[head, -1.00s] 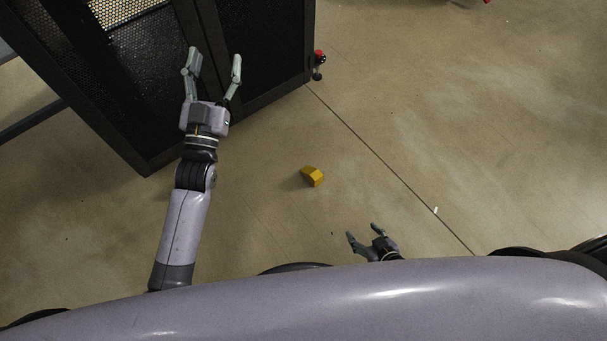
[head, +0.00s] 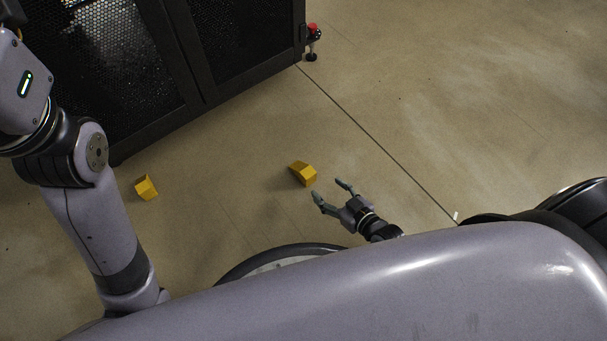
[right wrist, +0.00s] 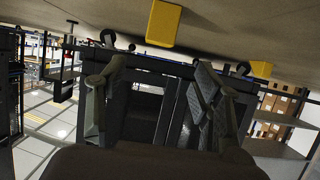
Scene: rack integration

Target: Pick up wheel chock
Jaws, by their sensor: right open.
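Two yellow wheel chocks lie on the floor in the head view. One chock (head: 303,173) is near the middle, just beyond my right gripper, and the other chock (head: 146,187) is at the left, beside my left arm. My right gripper (head: 328,188) is open and empty, its fingers pointing toward the middle chock with a small gap between. In the right wrist view, a large yellow chock (right wrist: 163,24) shows at the top centre, and a smaller one (right wrist: 261,69) at the right. The open fingers (right wrist: 158,95) show below them. My left gripper is out of view.
A black mesh rack (head: 200,105) stands at the upper left, with a red-topped fitting (head: 312,35) at its corner. A dark floor seam runs diagonally right of the middle chock. The floor at the right is mostly clear.

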